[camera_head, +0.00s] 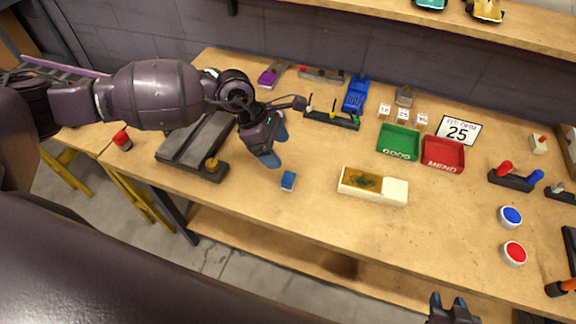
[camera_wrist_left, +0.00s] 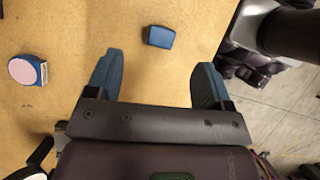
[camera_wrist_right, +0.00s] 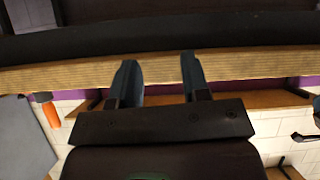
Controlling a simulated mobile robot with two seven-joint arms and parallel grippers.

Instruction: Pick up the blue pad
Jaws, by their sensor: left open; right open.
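The blue pad (camera_head: 288,181) is a small blue block lying on the bench near its front edge. In the left wrist view the blue pad (camera_wrist_left: 160,37) lies just beyond the fingertips, between their lines and apart from both. My left gripper (camera_head: 273,146) is open and empty, reaching down above the bench, just up and left of the pad in the head view. Its open fingers (camera_wrist_left: 158,62) frame bare wood in the left wrist view. My right gripper (camera_head: 450,299) is open and empty at the bottom of the head view, off the bench's front edge; its fingers (camera_wrist_right: 159,62) show apart.
A dark ramp-like stand (camera_head: 200,140) is left of the left gripper. A cream box (camera_head: 373,187) lies right of the pad. A green tray (camera_head: 399,142) and red tray (camera_head: 443,154) sit farther back. A pink-topped round piece (camera_wrist_left: 27,72) shows in the left wrist view. Bench around the pad is clear.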

